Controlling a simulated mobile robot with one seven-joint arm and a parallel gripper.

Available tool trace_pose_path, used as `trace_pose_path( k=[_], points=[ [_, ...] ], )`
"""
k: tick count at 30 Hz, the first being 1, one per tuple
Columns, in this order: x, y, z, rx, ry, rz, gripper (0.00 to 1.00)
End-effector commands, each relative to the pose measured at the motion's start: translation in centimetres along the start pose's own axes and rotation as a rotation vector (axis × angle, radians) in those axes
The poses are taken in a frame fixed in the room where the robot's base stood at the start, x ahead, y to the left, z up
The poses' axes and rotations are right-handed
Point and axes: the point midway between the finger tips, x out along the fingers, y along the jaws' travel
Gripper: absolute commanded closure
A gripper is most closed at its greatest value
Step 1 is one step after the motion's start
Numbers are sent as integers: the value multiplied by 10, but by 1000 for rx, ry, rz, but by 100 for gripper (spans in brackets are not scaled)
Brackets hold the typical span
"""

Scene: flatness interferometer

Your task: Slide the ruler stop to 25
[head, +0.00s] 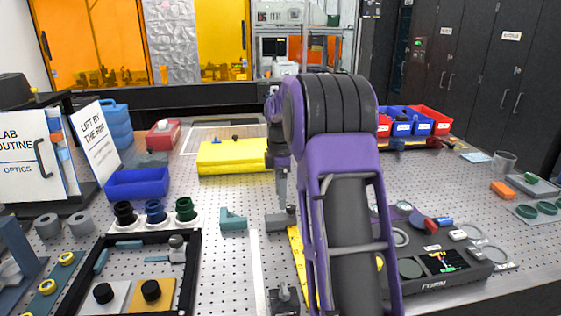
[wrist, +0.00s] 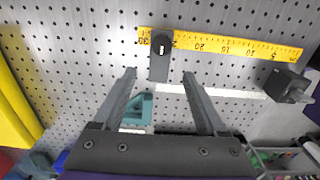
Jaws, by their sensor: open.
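The yellow ruler (wrist: 235,47) lies across the upper part of the wrist view, with printed numbers rising from 5 at right to 30 at left. The dark grey ruler stop (wrist: 159,66), with a black knob, sits across it between 25 and 30, partly covering the 25. My gripper (wrist: 159,74) is open, its fingers apart on either side of the stop's lower part; I cannot tell their height above it. In the head view the ruler (head: 296,255) is partly hidden by my arm, and the stop (head: 280,222) shows at its far end, below my gripper.
A dark block (wrist: 288,86) stands near the ruler's low end. A white strip (wrist: 225,91) runs alongside the ruler. A teal bracket (wrist: 138,108) lies close to the left finger. A black-framed tray (head: 195,245) and an instrument panel (head: 430,285) flank the ruler area.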

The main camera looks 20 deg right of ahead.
Motion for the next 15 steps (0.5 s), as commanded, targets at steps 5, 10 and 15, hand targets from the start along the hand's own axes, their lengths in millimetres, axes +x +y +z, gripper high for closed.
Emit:
trace_pose_path(
  k=[5, 10, 15],
  points=[
    [-47, 1, 0, 0, 0, 4, 25],
    [-81, 0, 0, 0, 0, 2, 25],
    [-101, 0, 0, 0, 0, 1, 25]
  ],
)
